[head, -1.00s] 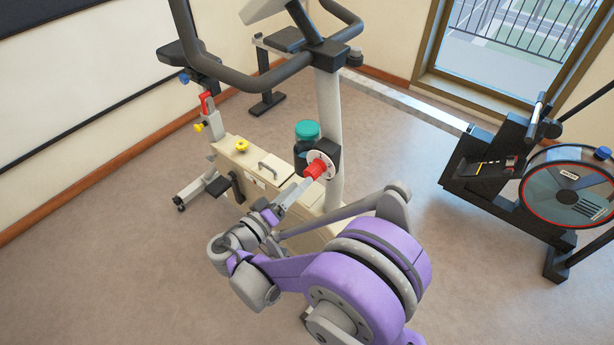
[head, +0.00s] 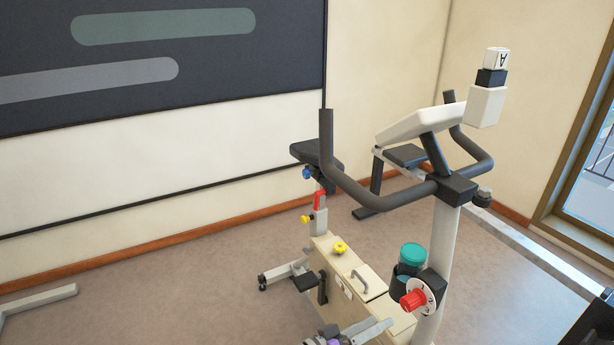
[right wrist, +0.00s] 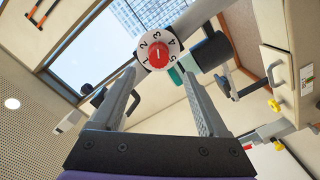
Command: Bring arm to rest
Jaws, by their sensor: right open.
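My right gripper (head: 372,331) shows only in part at the bottom edge of the head view, below and left of the red knob (head: 413,299) on the exercise bike's post. In the right wrist view my right gripper (right wrist: 160,76) is open, with nothing between its fingers. The red knob (right wrist: 158,55) and its white numbered dial (right wrist: 172,43) show beyond the fingertips, apart from them. Most of my right arm is out of the head view. My left gripper is not in view.
The exercise bike (head: 372,312) stands close ahead, with dark handlebars (head: 385,196) and a teal-lidded bottle (head: 411,256) beside the knob. A dark wall panel (head: 150,60) is at the left. The floor (head: 170,300) left of the bike is mostly open.

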